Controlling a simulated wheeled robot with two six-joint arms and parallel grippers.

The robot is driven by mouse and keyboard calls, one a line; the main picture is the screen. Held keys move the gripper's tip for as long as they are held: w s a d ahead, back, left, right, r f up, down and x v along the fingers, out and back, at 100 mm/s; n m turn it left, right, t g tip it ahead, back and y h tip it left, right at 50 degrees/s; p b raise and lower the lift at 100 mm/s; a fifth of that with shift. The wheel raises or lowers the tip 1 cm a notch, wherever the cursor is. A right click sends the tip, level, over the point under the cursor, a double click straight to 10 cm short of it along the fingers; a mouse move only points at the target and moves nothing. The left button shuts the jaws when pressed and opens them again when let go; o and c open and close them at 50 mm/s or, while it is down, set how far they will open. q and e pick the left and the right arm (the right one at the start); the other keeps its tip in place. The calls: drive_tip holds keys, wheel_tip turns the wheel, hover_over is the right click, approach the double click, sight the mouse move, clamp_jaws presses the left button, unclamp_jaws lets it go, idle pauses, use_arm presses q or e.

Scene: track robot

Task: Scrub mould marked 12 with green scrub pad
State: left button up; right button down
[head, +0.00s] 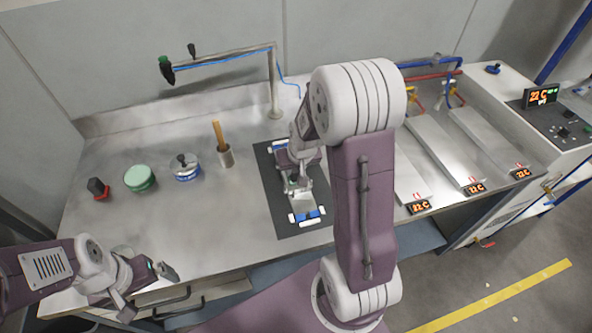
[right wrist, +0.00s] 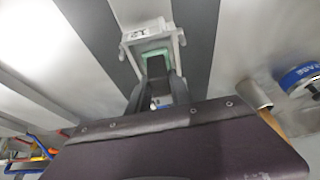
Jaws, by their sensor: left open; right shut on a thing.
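A pale metal mould (head: 303,203) lies on a dark mat (head: 284,222), between white and blue holders at its ends. In the right wrist view the mould (right wrist: 139,35) carries a small dark mark that I cannot read for sure. My right gripper (head: 292,184) is over the mould, partly hidden by my arm. In the right wrist view its fingers (right wrist: 156,85) are shut on the dark grip of the green scrub pad (right wrist: 153,53). The pad's green edge shows inside the mould; contact is unclear. My left gripper (head: 147,290) is open and empty at the bench's front left.
A green-lidded tin (head: 140,178), a blue-banded tin (head: 187,172), a red and black item (head: 98,188) and a cup (head: 226,157) with a wooden handle stand left. A tap (head: 273,85) rises behind. Metal slabs (head: 440,148) with temperature displays lie right.

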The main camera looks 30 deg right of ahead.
drive_tip(key=shift+w+d+p, duration=0.15)
drive_tip(key=shift+w+p, duration=0.15)
drive_tip(key=shift+w, duration=0.35)
drive_tip(key=shift+w+d, duration=0.1)
drive_tip(key=shift+w, duration=0.35)
drive_tip(key=shift+w+d, duration=0.25)
drive_tip(key=shift+w, duration=0.75)
